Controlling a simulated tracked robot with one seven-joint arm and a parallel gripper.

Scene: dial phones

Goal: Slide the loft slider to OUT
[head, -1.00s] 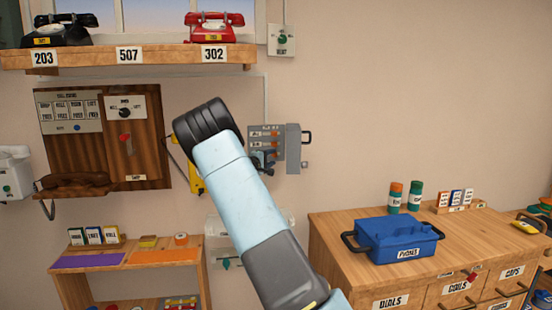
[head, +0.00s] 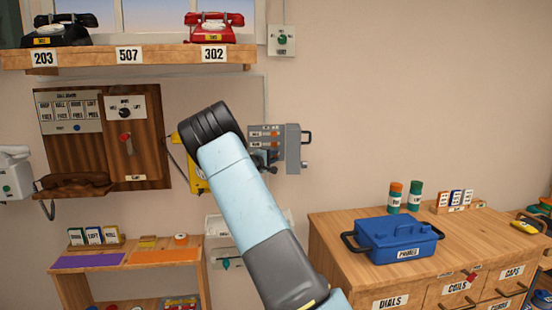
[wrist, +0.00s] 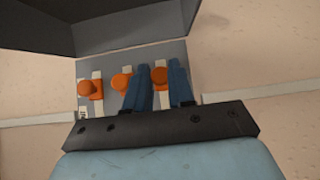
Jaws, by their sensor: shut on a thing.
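A grey switch box (head: 282,131) hangs on the wall with its cover swung open. Orange slider knobs sit in pale slots on its face; two show in the head view, an upper one (head: 275,133) and a middle one (head: 275,143). In the wrist view the box face (wrist: 108,70) carries a left knob (wrist: 90,89), a middle knob (wrist: 122,82) and a right knob (wrist: 160,74). My gripper (wrist: 160,82) has its blue fingers closed around the right knob, the lowest row in the head view. Its label is hidden or too small to read.
The open cover (head: 293,150) with a dark handle stands at the box's right. A yellow wall phone (head: 197,178) hangs just left, partly behind my arm. A shelf with phones (head: 130,57) is above. The wall to the right is bare.

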